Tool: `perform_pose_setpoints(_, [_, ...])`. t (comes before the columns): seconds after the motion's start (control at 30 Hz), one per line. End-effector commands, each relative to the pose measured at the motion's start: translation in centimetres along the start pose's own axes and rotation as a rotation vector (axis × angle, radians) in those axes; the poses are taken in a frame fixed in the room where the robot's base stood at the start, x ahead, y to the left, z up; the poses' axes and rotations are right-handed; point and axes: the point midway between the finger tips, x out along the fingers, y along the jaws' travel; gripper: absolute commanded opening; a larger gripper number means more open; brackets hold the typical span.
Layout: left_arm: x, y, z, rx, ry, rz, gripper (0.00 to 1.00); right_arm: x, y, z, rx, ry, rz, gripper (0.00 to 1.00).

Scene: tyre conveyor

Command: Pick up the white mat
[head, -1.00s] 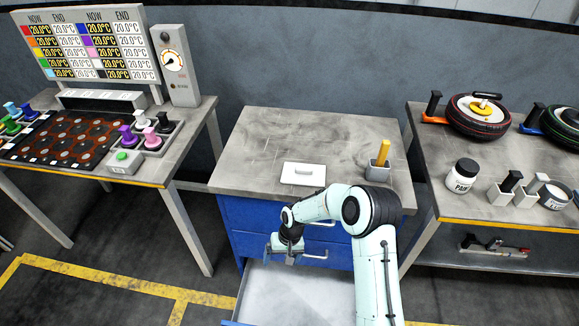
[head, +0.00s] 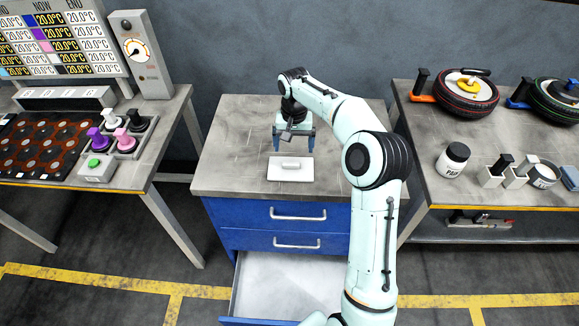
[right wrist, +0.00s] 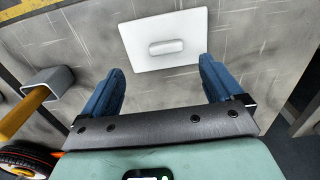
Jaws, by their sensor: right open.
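The white mat (head: 279,173) is a flat white rectangle with a raised rounded grip on top. It lies on the grey top of the middle cabinet. It also shows in the right wrist view (right wrist: 140,57), beyond the fingers. My right gripper (head: 294,148) is open and empty, above the cabinet top and just behind the mat in the head view. In the right wrist view its two blue fingers (right wrist: 160,75) are spread apart, with the mat ahead of the gap between them. My left gripper is not in view.
The blue cabinet (head: 240,215) has an open lower drawer (head: 285,282). In the right wrist view a grey holder (right wrist: 55,80) with a yellow stick (right wrist: 22,112) stands left. Side tables carry a button panel (head: 97,168), a paint can (head: 453,159) and wheels (head: 468,97).

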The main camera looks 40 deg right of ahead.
Motion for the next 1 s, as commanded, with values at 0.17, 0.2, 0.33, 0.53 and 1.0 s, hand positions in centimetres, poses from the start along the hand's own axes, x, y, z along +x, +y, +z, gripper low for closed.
perform_pose_setpoints(0.17, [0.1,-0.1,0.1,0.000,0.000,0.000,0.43,2.9,-0.1,0.0,-0.002,-0.001,0.000,0.94])
perform_pose_setpoints(0.2, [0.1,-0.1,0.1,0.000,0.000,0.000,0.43,3.2,-0.1,0.0,-0.002,-0.001,-0.001,0.94])
perform_pose_setpoints(0.33, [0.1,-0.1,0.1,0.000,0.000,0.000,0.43,3.9,-0.1,-0.1,-0.001,0.000,-0.002,0.94])
perform_pose_setpoints(0.53, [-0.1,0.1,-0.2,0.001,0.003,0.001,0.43,6.6,-0.6,-0.3,-0.001,-0.002,-0.002,0.94])
perform_pose_setpoints(1.0, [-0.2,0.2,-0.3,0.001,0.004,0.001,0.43,8.8,-0.7,-0.3,-0.002,0.002,-0.002,0.87])
